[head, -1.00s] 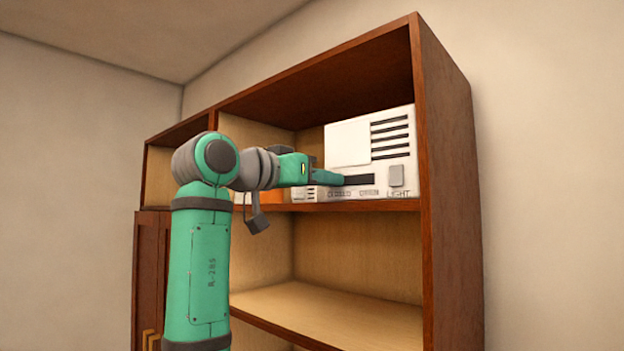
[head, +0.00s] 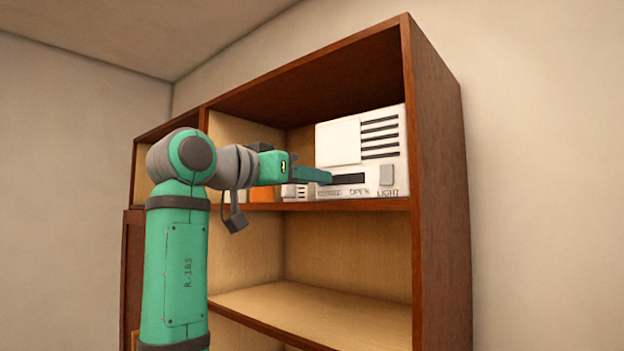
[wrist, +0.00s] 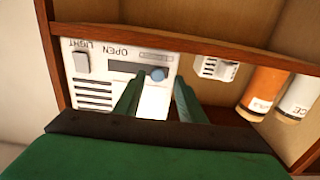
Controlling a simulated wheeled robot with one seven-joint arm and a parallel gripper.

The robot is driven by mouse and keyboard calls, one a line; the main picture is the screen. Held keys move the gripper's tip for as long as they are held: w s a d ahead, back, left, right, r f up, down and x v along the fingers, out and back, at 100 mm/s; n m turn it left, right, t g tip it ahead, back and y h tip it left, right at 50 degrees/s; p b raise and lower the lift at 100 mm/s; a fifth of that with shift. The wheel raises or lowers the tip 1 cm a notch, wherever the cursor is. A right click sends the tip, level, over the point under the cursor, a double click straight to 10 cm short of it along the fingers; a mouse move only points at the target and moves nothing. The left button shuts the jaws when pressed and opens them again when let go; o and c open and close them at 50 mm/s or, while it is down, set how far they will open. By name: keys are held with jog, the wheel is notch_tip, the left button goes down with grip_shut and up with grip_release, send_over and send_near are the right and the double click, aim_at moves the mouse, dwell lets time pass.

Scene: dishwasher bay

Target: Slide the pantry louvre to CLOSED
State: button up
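The pantry louvre is a white unit (head: 397,172) on the cabinet's upper shelf. Its plain white panel (head: 338,143) covers the left part of the front, and several dark slits (head: 380,137) show at the right. Below is a dark slot (head: 349,179), with the label OPEN under its right part; the left label is unreadable. In the inverted wrist view, a blue knob (wrist: 159,74) sits at the slot's right end, away from OPEN. My gripper (head: 328,177) is open in front of the slot's left end. Its fingers (wrist: 157,98) show apart, with the knob seen between and beyond them. In the head view the knob is hidden.
A LIGHT button (head: 387,175) is on the unit's lower right. An orange jar (wrist: 263,88), a white jar (wrist: 298,97) and a small white slotted box (wrist: 215,68) stand on the same shelf beside the unit. The shelf below (head: 310,305) is empty where visible.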

jog(key=v, duration=0.9)
jog(key=shift+a, duration=0.15)
